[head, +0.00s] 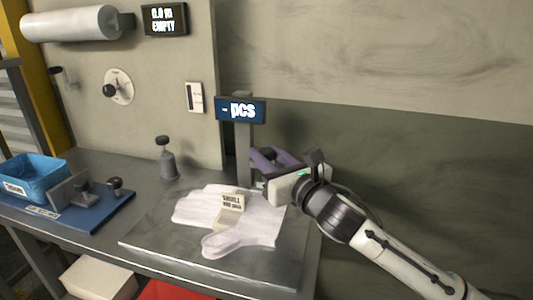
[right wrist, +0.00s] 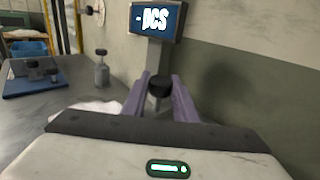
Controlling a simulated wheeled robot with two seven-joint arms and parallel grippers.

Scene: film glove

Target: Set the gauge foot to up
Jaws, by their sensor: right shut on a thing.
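The gauge stands at the back right of the bench as a grey post (head: 243,150) with a blue display (head: 240,109) reading "- pcs". Its black knob (right wrist: 159,87) sits in front of the post in the right wrist view; I take it to be the handle of the gauge foot. My right gripper (head: 268,157) has its purple fingers on both sides of this knob and is shut on it. In the head view the knob is mostly hidden by the fingers. A flat white glove (head: 255,225) lies on the metal plate below the gauge, with a small printed card (head: 232,203) on it. My left gripper is not in view.
A grey bottle with a black cap (head: 167,160) stands left of the post. A blue bin (head: 33,177) and a blue board with fixtures (head: 75,212) are at the left. A film roll (head: 75,24), an "EMPTY" display (head: 165,19) and a dial (head: 118,87) are on the wall.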

